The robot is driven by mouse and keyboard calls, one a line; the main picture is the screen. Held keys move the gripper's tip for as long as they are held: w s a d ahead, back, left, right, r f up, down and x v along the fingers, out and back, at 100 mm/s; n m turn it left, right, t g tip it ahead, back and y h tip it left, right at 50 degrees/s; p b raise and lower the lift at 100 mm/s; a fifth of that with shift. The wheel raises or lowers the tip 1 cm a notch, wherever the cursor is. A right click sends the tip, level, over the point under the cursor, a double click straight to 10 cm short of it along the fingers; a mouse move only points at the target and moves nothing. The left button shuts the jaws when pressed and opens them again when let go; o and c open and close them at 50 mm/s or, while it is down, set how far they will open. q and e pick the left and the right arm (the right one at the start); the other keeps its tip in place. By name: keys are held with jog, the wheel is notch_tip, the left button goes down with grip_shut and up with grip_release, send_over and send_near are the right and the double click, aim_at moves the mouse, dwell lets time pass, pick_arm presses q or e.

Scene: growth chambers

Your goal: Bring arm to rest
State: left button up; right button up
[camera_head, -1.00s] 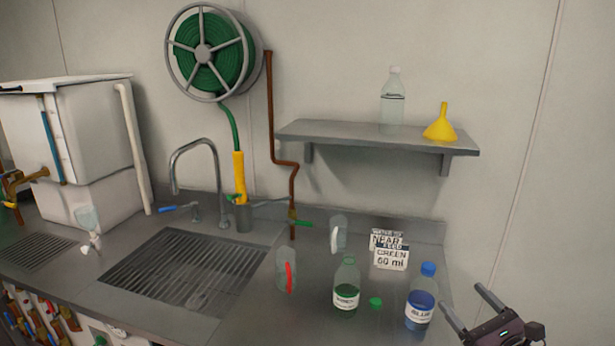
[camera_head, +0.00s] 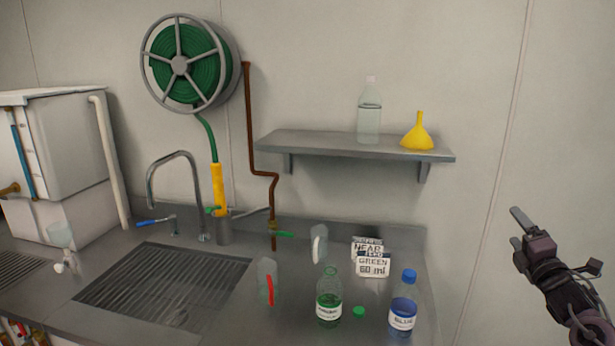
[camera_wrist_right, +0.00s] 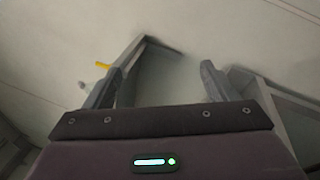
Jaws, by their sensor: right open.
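My right gripper (camera_head: 518,232) is raised in front of the bare wall at the right of the head view, to the right of the counter. Its two fingers are apart and nothing is between them. In the right wrist view the open fingers (camera_wrist_right: 160,82) face the wall, with part of the grey shelf (camera_wrist_right: 152,42) beyond. It touches none of the bottles. My left gripper is not in view.
On the counter (camera_head: 240,318) stand an uncapped green bottle (camera_head: 328,300), a green cap (camera_head: 359,312), a blue bottle (camera_head: 403,305), two clear jugs and label cards (camera_head: 372,264). A shelf (camera_head: 350,148) holds a clear bottle (camera_head: 369,115) and yellow funnel (camera_head: 418,134). A sink (camera_head: 150,285) lies left.

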jog(key=s+d+f+m+g+h, duration=0.1)
jog(key=s+f+m+g, duration=0.25)
jog(key=f+m, duration=0.8)
jog(key=s+f+m+g+h, duration=0.15)
jog(key=f+m+g, duration=0.25)
jog(key=f, duration=1.5)
jog(key=s+a+f+m+g+y, duration=0.1)
jog(key=s+a+f+g, duration=0.15)
jog(key=s+f, duration=0.6)
jog(key=s+a+f+m+g+y, duration=0.1)
jog(key=s+a+f, duration=0.3)
jog(key=f, duration=0.9)
jog(key=s+a+f+g+y, duration=0.1)
jog(key=s+a+f+g, duration=0.1)
jog(key=s+a+f, duration=0.45)
jog(key=s+a+f+g, duration=0.2)
jog(key=s+a+f, duration=0.2)
jog(key=s+f, duration=0.6)
jog(key=s+a+f+g, duration=0.1)
jog(key=s+a, duration=0.3)
jog(key=s, duration=0.3)
jog(key=s+a+f+g+y, duration=0.1)
jog(key=s+a+f, duration=0.1)
jog(key=s+a, duration=0.2)
jog(key=s+a+f+g, duration=0.2)
jog(key=s+a, duration=0.3)
jog(key=s, duration=0.6)
jog(key=shift+m+y, duration=0.35)
jog(key=shift+m, duration=0.1)
